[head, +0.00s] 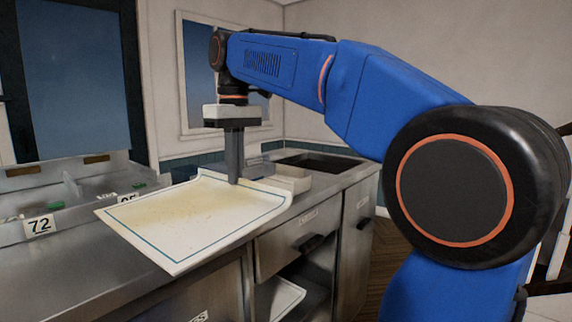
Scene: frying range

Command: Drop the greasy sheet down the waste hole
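The greasy sheet (195,215) is white with yellow-brown stains and a teal border line. It lies on the steel counter, its near corner jutting past the front edge and its far side curling up. My gripper (234,181) points straight down, with its fingertips at the sheet's far edge. The fingers line up in this view, so I cannot tell whether they are shut on the sheet or only touching it. A dark rectangular opening (322,162) in the counter, right of and beyond the sheet, appears to be the waste hole.
A pale, low block or tray (291,179) sits between the sheet and the dark opening. A drawer (300,238) and an open shelf are below the counter. A wall rises behind.

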